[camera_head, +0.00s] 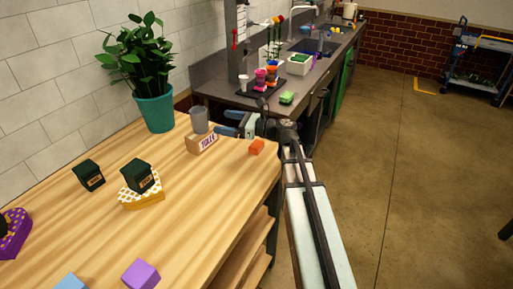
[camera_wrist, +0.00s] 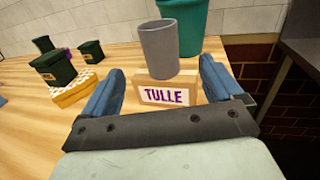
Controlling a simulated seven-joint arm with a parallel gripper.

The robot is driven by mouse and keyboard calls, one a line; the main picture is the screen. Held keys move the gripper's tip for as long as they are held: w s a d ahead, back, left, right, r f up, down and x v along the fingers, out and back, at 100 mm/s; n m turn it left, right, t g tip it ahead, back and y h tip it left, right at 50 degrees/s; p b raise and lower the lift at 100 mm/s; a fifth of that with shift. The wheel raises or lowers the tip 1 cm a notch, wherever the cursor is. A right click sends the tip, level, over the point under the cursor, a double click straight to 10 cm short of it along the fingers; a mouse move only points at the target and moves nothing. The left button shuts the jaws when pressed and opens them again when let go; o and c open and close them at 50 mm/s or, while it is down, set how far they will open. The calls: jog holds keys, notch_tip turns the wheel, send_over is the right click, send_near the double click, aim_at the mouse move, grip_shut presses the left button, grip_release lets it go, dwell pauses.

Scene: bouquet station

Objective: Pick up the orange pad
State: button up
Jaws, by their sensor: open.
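The orange pad (camera_head: 257,147) is a small block lying on the wooden table near its far right corner, in the head view. It is not visible in the wrist view. My gripper (camera_head: 225,123) is open, with its two blue fingers pointing left over the far end of the table. The orange pad lies below and to the right of the fingers in the head view, apart from them. In the wrist view the open fingers (camera_wrist: 162,72) show nothing held. The wrist camera looks toward a grey cup (camera_wrist: 159,48) and a box marked TULLE (camera_wrist: 166,93).
The grey cup stands on or directly behind the TULLE box. A potted plant (camera_head: 154,108) stands behind. Dark green boxes (camera_head: 89,175), a yellow patterned box (camera_head: 141,201) and a purple block (camera_head: 140,274) sit farther left and nearer. The middle of the wooden table (camera_head: 195,215) is clear.

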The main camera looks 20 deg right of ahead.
dwell(0.3)
notch_tip(320, 180, up, 13)
jog(key=n, duration=0.3)
jog(key=n+g+h, duration=0.6)
jog(key=n+h, duration=0.7)
jog(key=n, duration=0.9)
send_over(257, 144)
jog(key=d, duration=0.2)
notch_tip(257, 144, down, 7)
jog(key=s+f+n+g, duration=0.1)
jog(key=s+f+n, duration=0.1)
jog(key=n, duration=0.6)
jog(key=shift+s+d+x, duration=0.1)
jog(key=shift+s+x, duration=0.05)
jog(key=shift+x, duration=1.9)
jog(key=shift+s+d+x, duration=0.1)
jog(key=shift+s+x, duration=0.05)
jog(key=shift+x, duration=1.95)
jog(key=shift+s+d+x, duration=0.1)
jog(key=shift+s+x, duration=0.05)
jog(key=shift+x, duration=1.9)
jog(key=shift+f, duration=0.1)
jog(key=c, duration=1.1)
